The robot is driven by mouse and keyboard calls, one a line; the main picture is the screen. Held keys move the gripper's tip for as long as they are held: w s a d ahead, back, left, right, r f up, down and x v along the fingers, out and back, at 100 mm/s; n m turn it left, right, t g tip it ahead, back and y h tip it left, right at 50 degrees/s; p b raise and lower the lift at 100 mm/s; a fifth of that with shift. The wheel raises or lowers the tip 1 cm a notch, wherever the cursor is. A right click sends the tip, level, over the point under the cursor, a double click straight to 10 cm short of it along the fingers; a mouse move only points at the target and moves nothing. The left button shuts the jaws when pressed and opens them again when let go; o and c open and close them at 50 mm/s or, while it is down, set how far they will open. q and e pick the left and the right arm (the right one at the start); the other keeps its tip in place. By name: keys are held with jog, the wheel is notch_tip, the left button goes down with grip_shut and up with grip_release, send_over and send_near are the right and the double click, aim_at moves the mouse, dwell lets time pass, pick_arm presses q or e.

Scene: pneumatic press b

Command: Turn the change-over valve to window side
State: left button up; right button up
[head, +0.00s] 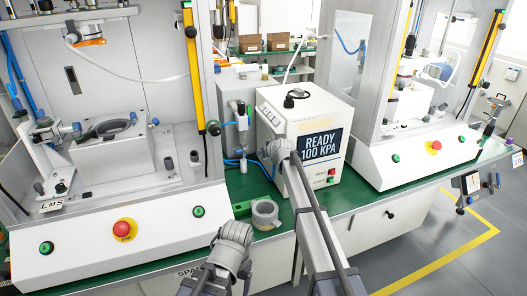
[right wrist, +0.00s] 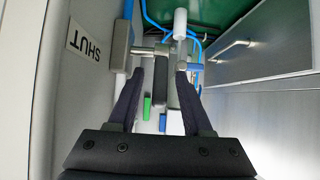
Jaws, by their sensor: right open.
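In the right wrist view my right gripper (right wrist: 160,78) is open. Its two dark fingers stand on either side of a dark grey lever-like bar (right wrist: 161,92), which looks like the change-over valve's handle. Whether either finger touches it is unclear. Metal fittings and blue tubes run just beyond the fingertips. In the head view a valve and tubing group (head: 241,112) stands between the left press and the white READY box. My right arm reaches to that box's front left corner; its fingers are hidden there. My left gripper cannot be made out.
The white box (head: 318,112) reads READY 100 KPA. The left press (head: 120,235) and right press (head: 410,160) flank it. A grey round clamp-like part (head: 265,212) sits on the green bench top (head: 290,214). A panel labelled SHUT (right wrist: 85,42) lies close left of my right gripper.

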jog(key=p+v, duration=0.2)
jog(key=v, duration=0.3)
jog(key=s+a+f+n+t+y+b, duration=0.1)
jog(key=s+a+f+t+y+b, duration=0.15)
jog(key=b, duration=0.35)
jog(key=s+d+m+t+b, duration=0.1)
jog(key=d+t+b, duration=0.3)
jog(key=b, duration=0.5)
jog(key=shift+r+x, duration=0.2)
jog(key=shift+x, duration=1.75)
jog(key=shift+r+x, duration=0.2)
jog(key=shift+x, duration=1.7)
